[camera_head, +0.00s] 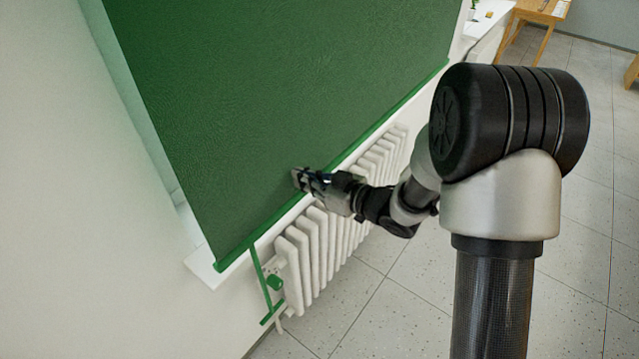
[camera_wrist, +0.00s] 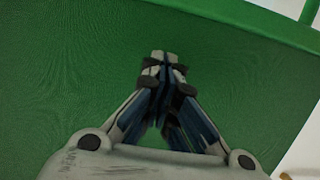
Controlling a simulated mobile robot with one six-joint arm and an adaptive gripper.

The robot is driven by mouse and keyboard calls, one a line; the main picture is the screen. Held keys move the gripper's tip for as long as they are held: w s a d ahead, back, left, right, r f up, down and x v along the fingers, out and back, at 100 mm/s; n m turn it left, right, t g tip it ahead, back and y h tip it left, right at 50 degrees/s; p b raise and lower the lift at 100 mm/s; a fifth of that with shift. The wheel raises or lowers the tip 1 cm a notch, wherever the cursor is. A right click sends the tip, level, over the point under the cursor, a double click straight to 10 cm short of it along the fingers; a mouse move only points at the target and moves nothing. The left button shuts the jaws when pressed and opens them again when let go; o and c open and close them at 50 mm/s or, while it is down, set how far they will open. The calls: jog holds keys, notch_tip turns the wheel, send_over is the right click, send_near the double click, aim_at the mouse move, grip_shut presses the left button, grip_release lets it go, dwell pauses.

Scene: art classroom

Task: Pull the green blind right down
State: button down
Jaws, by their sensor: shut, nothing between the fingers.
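The green blind (camera_head: 270,90) hangs over the window, and its lower bar (camera_head: 345,155) is at about the level of the white sill (camera_head: 203,268). A green pull handle (camera_head: 264,285) hangs from the bar below the sill, left of my gripper. My gripper (camera_head: 300,180) is shut and empty in front of the blind's fabric, just above the bar and away from the handle. In the wrist view my closed fingers (camera_wrist: 163,62) lie against green fabric (camera_wrist: 70,80), with the bar (camera_wrist: 265,20) at the upper right. I cannot tell whether they touch the fabric.
A wooden table (camera_head: 540,12) stands at the far right. The tiled floor (camera_head: 400,310) in front is clear.

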notch_tip(320, 180, down, 3)
jog(key=shift+a+f+b, duration=0.1)
jog(key=shift+b, duration=0.2)
jog(key=shift+w, duration=0.1)
notch_tip(320, 180, down, 8)
jog(key=b, duration=0.5)
